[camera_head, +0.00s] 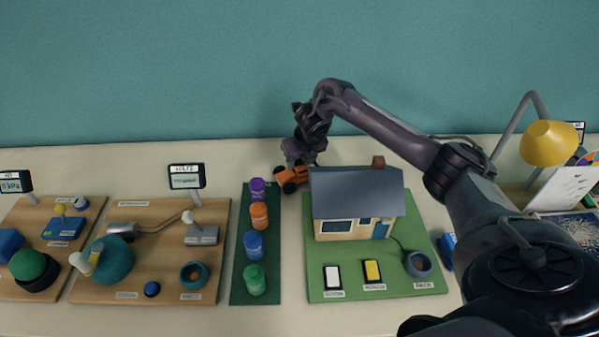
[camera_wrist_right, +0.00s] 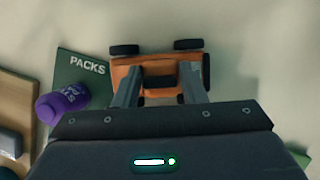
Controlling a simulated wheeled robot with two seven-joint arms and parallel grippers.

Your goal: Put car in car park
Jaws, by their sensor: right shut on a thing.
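An orange toy car (camera_head: 290,179) with dark wheels is at the back of the table, just left of the model house. My right gripper (camera_head: 298,165) is shut on it from above. In the right wrist view the car (camera_wrist_right: 158,80) sits between the two fingers of my right gripper (camera_wrist_right: 157,90). I cannot tell whether its wheels touch the table. My left gripper is not in view. I cannot make out a marked car park.
A model house (camera_head: 357,205) on a green board (camera_head: 435,275) stands right of the car. Wooden boards (camera_head: 135,210) fill the far left. A yellow lamp (camera_head: 549,143) stands right.

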